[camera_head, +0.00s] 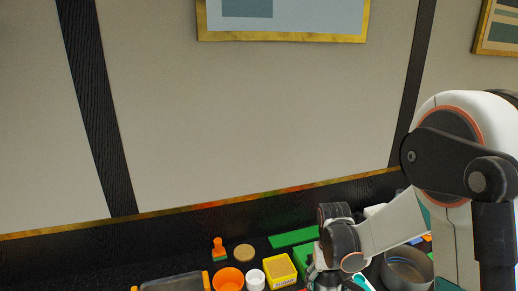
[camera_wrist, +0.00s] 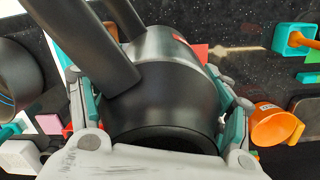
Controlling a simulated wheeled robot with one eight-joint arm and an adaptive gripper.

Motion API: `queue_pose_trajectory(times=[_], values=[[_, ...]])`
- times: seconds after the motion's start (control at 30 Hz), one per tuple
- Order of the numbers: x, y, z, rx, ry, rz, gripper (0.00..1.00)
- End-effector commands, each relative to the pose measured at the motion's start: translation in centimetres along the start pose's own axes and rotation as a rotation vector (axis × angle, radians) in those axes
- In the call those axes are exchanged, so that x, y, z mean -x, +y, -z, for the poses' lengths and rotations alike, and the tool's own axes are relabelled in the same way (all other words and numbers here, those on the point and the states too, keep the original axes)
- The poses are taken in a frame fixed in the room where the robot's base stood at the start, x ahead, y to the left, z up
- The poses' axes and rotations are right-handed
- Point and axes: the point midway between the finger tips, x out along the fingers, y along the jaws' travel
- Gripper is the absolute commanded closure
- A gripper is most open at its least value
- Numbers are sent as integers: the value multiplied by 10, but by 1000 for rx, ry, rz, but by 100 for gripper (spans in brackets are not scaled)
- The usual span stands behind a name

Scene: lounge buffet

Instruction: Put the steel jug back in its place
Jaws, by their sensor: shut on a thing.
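The steel jug (camera_wrist: 165,95) fills the middle of the wrist view, with a dark body, a shiny steel band (camera_wrist: 160,45) and black handle bars at its upper left. My gripper (camera_wrist: 158,100) has its teal-padded fingers pressed on both sides of the jug. In the head view my gripper (camera_head: 326,275) is low at the bottom edge, over the dark counter (camera_head: 110,255). The jug cannot be made out clearly there. The wrist view does not show clearly whether its base touches the counter, and the jug's place cannot be identified.
A grey round pot (camera_head: 407,270) stands right of my gripper. To the left are a yellow box (camera_head: 280,270), a white cup (camera_head: 255,280), an orange bowl (camera_head: 228,279) and a tan disc (camera_head: 243,253). A green strip (camera_head: 293,237) lies behind. The wall rises behind the counter.

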Motion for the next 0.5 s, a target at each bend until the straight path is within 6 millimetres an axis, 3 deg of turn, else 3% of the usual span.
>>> queue_pose_trajectory(times=[0.03, 0.2, 0.5], values=[[-14, 1, 0, 4, 0, -1, 95], [-39, 0, 2, 6, 0, -2, 95], [-65, 0, 4, 8, 1, -2, 95]])
